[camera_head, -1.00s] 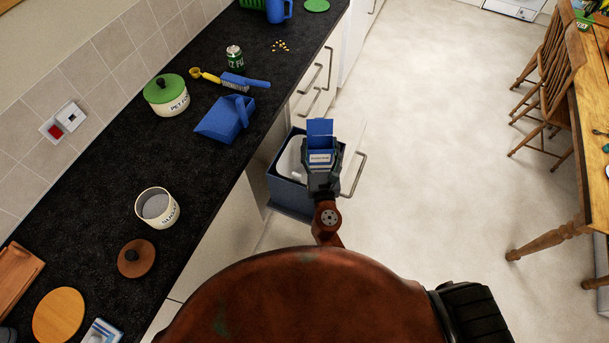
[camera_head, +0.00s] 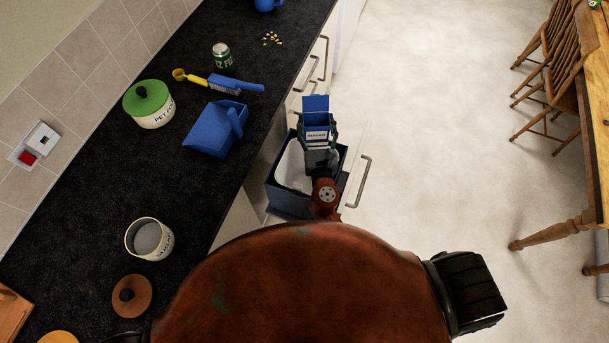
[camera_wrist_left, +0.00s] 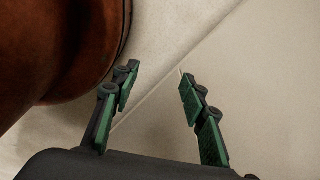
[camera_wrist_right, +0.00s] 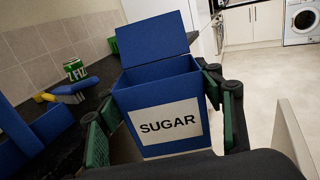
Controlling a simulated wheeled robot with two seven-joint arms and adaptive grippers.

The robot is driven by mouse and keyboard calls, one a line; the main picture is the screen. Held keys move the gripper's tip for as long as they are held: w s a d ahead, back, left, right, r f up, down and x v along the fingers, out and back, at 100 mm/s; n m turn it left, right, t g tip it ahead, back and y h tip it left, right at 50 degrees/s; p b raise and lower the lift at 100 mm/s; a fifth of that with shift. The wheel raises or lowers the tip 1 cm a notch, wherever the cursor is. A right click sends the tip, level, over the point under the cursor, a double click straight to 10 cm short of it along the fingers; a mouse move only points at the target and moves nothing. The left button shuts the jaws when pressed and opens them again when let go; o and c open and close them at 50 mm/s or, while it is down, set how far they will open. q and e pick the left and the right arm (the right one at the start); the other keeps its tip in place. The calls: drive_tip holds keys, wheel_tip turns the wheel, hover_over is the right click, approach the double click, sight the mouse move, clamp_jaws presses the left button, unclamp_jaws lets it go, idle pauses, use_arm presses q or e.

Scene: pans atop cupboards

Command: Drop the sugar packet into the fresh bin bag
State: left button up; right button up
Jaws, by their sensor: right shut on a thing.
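The sugar packet (camera_head: 316,118) is a blue box with its top flap raised and a white SUGAR label. It fills the middle of the right wrist view (camera_wrist_right: 160,105). My right gripper (camera_head: 320,138) is shut on it, one finger on each side. It holds the packet over the far part of the pulled-out blue bin (camera_head: 283,202). A white bag (camera_head: 290,165) lines the bin and is partly hidden by my arm. My left gripper (camera_wrist_left: 158,90) is open and empty in the left wrist view, beside a plain pale surface.
The black worktop (camera_head: 90,215) holds a green-lidded pet food pot (camera_head: 150,108), blue dustpan (camera_head: 212,130), brush (camera_head: 235,86), green can (camera_head: 222,56) and open sugar canister (camera_head: 149,239). A wooden table and chairs stand at right. The floor between is clear.

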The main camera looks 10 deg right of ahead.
sight(314, 137)
drive_tip(key=shift+s+a+f+b, duration=0.2)
drive_tip(key=shift+f+b, duration=0.1)
drive_tip(key=shift+f, duration=0.15)
drive_tip(key=f+b, duration=0.2)
drive_tip(key=f, duration=0.1)
drive_tip(key=shift+a+f+b, duration=0.1)
drive_tip(key=shift+a+b, duration=0.2)
wheel_tip(314, 137, down, 7)
drive_tip(key=b, duration=0.5)
drive_tip(key=shift+f+b, duration=0.2)
drive_tip(key=shift+b, duration=0.25)
use_arm(q)
drive_tip(key=s+f+b, duration=0.3)
drive_tip(key=f, duration=0.5)
drive_tip(key=s+f+g+b, duration=0.1)
drive_tip(key=s+f+b, duration=0.2)
drive_tip(key=f, duration=0.5)
use_arm(e)
wheel_tip(314, 137, down, 6)
drive_tip(key=shift+r, duration=0.15)
use_arm(q)
drive_tip(key=shift+r, duration=0.1)
